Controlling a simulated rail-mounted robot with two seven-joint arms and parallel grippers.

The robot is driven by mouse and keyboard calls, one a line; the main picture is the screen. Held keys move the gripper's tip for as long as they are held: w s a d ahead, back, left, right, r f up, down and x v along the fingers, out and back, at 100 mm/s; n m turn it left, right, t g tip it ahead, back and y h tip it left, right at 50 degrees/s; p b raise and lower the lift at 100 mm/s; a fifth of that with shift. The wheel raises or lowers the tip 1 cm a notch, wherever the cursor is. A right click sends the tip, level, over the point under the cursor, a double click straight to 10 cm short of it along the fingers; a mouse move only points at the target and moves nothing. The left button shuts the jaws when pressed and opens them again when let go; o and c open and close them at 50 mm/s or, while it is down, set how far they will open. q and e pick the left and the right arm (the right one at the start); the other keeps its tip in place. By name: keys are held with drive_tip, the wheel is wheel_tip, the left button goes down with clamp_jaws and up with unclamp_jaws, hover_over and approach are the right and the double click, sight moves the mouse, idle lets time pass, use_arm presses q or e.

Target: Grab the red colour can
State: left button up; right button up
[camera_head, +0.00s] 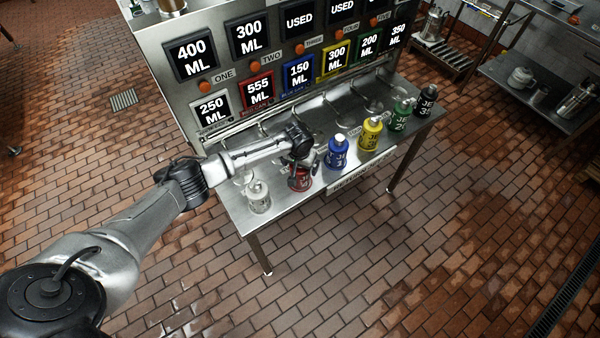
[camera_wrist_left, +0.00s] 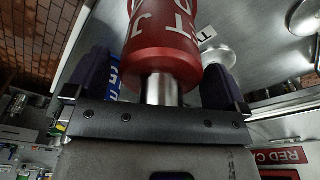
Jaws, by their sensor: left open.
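The red can (camera_head: 299,182) stands on the steel bench between the clear can and the blue can. My left gripper (camera_head: 306,152) is above it in the head view and covers its top. In the left wrist view the red can (camera_wrist_left: 162,62) lies between the two dark open fingers, its silver neck toward the palm. A gap shows between the can's neck and each finger, so the jaws are not closed on it. My right gripper is in neither view.
A clear can (camera_head: 259,197) stands left of the red one. Blue (camera_head: 337,153), yellow (camera_head: 371,134), green (camera_head: 400,115) and black (camera_head: 426,100) cans stand in a row to the right. A panel of displays (camera_head: 300,70) rises behind the bench. The brick floor in front is clear.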

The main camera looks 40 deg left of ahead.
use_arm(q)
drive_tip(key=c, duration=1)
drive_tip(key=shift+r, duration=0.15)
